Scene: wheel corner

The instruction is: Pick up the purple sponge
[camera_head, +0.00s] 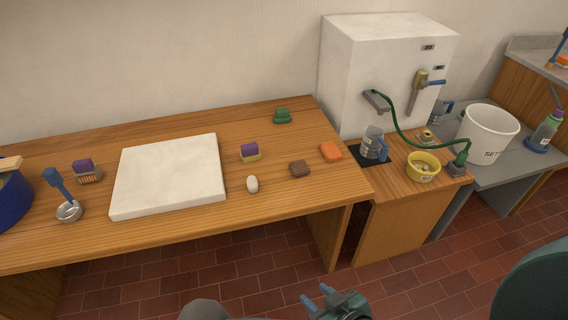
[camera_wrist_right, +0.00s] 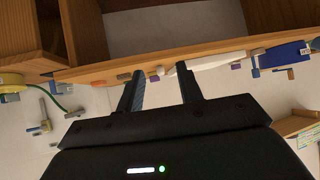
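A small block with a purple top and a yellow lower layer, which looks like the purple sponge (camera_head: 250,152), sits on the wooden table right of the white slab. A purple patch between my fingers in the right wrist view (camera_wrist_right: 153,76) appears to be it. A second purple-topped item, a brush with bristles below (camera_head: 87,171), stands left of the slab. My right gripper (camera_head: 318,297) is low at the bottom of the head view, in front of the table and well apart from the sponge. Its two blue fingers are spread and empty (camera_wrist_right: 160,88). My left gripper is out of view.
The white slab (camera_head: 170,177) fills the table's middle. Near the sponge lie a white egg-shaped item (camera_head: 252,184), a brown block (camera_head: 299,169), an orange item (camera_head: 330,151) and a green item (camera_head: 282,116). A ladle (camera_head: 68,210) lies left. The floor in front is clear.

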